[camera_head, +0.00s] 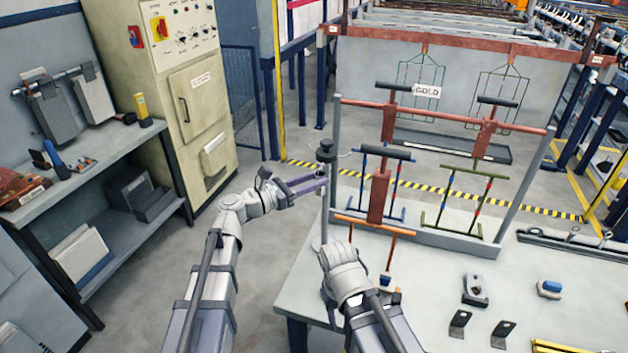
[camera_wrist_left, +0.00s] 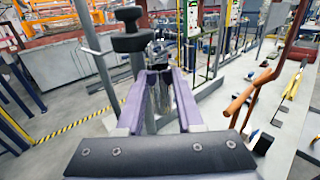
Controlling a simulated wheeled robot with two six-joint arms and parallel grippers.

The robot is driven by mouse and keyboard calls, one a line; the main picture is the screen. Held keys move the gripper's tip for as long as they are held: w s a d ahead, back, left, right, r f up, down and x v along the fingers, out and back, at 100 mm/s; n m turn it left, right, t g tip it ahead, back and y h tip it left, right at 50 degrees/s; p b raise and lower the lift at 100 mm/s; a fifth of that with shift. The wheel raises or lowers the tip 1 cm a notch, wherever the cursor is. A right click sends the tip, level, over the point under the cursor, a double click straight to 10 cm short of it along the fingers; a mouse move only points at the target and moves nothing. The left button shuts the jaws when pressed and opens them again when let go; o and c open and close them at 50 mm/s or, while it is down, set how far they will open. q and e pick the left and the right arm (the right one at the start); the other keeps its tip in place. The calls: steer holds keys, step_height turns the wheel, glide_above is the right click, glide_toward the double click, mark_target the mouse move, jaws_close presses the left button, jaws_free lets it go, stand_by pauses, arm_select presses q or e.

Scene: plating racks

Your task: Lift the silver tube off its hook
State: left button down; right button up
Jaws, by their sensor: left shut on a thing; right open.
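My left gripper (camera_head: 314,184) reaches in from the left at the grey post stand (camera_head: 325,222) on the table's left end. Its purple fingers also show in the left wrist view (camera_wrist_left: 160,100), shut on the silver tube (camera_wrist_left: 163,92), which is upright between them. The post's black knob (camera_head: 326,151) stands just above the fingers. In the head view I cannot make out the tube apart from the post and fingers, and I cannot tell whether it still touches its hook. My right gripper (camera_head: 343,258) is open, low over the table's front left; its fingers are mostly hidden.
A red-brown rack frame (camera_head: 440,116) holds T-handled blue, green and orange pieces just right of the grippers. Small brackets (camera_head: 475,289) lie on the table (camera_head: 430,300). A shelf bench (camera_head: 100,175) and a cream cabinet (camera_head: 165,90) stand at left. Open floor lies between.

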arm_select(q)
steer(key=shift+s+r, duration=0.1)
steer(key=shift+s, duration=0.05)
steer(key=shift+s+a+r+p, duration=0.15)
steer(key=shift+s+r+p, duration=0.05)
steer(key=shift+s+p, duration=0.1)
steer(key=shift+s, duration=0.1)
stand_by(0.4)
steer(key=shift+s+a, duration=0.3)
steer(key=shift+s, duration=0.55)
steer(key=shift+s, duration=0.15)
steer(key=s+a, duration=0.2)
steer(key=s, duration=0.4)
steer(key=shift+s+r+p, duration=0.2)
steer(key=shift+r+p, duration=0.2)
